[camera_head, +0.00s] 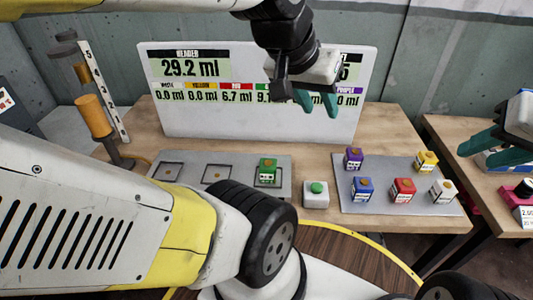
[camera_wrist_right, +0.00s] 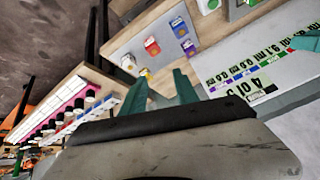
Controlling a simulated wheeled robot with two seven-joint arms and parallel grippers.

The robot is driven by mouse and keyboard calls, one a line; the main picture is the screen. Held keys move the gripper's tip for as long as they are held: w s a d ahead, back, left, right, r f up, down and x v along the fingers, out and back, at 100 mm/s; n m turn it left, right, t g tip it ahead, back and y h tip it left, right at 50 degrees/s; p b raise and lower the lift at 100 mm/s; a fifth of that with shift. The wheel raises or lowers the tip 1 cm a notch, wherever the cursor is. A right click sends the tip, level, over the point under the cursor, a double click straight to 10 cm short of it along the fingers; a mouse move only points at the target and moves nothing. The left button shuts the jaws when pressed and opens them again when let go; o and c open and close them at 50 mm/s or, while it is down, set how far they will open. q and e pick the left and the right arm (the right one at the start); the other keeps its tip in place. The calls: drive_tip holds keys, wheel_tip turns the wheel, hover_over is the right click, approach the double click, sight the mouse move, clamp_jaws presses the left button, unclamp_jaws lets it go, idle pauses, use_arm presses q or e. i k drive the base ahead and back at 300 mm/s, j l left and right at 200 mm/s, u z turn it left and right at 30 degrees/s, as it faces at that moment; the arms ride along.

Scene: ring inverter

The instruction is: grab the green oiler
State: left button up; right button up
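The green oiler (camera_head: 267,170) is a small green block with a white label and a brown top. It stands upright in the right-hand square slot of the grey left tray (camera_head: 195,187). My left gripper (camera_head: 318,103) is open and empty, in front of the display board, above and to the right of the green oiler in the picture. My right gripper (camera_head: 478,143) is far to the right, by the side table. In the right wrist view its teal fingers (camera_wrist_right: 160,92) are apart with nothing between them.
A white box with a green button (camera_head: 316,194) sits between the trays. The right tray (camera_head: 389,200) holds several coloured oilers, including a red one (camera_head: 403,190). A display board (camera_head: 262,125) stands behind. An orange-handled stand (camera_head: 94,115) is at left.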

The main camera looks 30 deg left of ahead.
sight(268, 165)
drive_tip(key=u, duration=1.2)
drive_tip(key=k+l+u, duration=0.15)
drive_tip(key=u, duration=0.25)
drive_tip(key=k+u, duration=0.35)
drive_tip(key=i+l, duration=0.05)
